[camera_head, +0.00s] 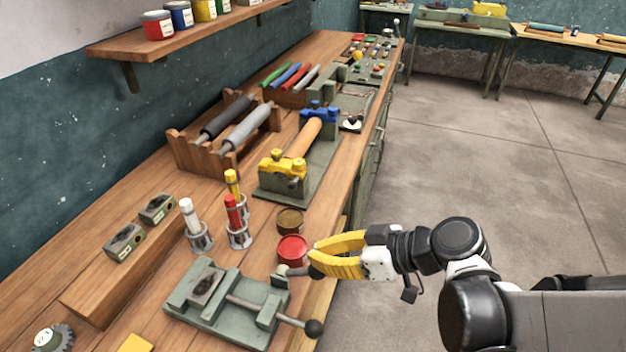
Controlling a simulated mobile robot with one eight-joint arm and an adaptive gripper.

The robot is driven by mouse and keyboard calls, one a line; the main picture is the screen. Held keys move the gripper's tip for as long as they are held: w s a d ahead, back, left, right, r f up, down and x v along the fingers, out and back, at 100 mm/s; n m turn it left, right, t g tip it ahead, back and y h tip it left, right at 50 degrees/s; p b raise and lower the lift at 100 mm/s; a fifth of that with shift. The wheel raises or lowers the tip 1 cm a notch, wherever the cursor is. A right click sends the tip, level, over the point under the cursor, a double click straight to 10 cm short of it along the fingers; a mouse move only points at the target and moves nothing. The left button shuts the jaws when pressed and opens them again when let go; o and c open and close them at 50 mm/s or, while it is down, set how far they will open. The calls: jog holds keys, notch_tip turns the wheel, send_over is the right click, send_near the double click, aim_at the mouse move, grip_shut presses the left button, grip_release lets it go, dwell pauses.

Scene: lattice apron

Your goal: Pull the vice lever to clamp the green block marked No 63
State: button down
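A grey-green vice (215,318) stands on the bench at the lower middle. A small greenish block (207,286) sits between its jaws; its marking is too small to read. A bar with a black ball (314,328) reaches out from the vice's front right. A lever with another dark ball (316,272) rises at its right rear. My gripper (312,252), with yellow fingers, is just above and beside that upper ball. Two similar blocks (124,243) (157,208) rest on a wooden ledge.
A red tin (292,249) and a brown tin (290,221) stand close behind the lever. Holders with markers (238,234) are left of them. A roller fixture (300,150) and a wooden roller rack (225,135) are farther back. Open floor lies right of the bench.

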notch_tip(320, 180, up, 4)
jog(key=w+a+p, duration=0.2)
jog(key=p, duration=0.1)
jog(key=s+d+r+p, duration=0.1)
jog(key=s+d, duration=0.3)
jog(key=d, duration=0.5)
jog(key=shift+s+r+p, duration=0.25)
jog(key=shift+s+p, duration=0.15)
jog(key=shift+p, duration=0.1)
jog(key=shift+d, duration=0.1)
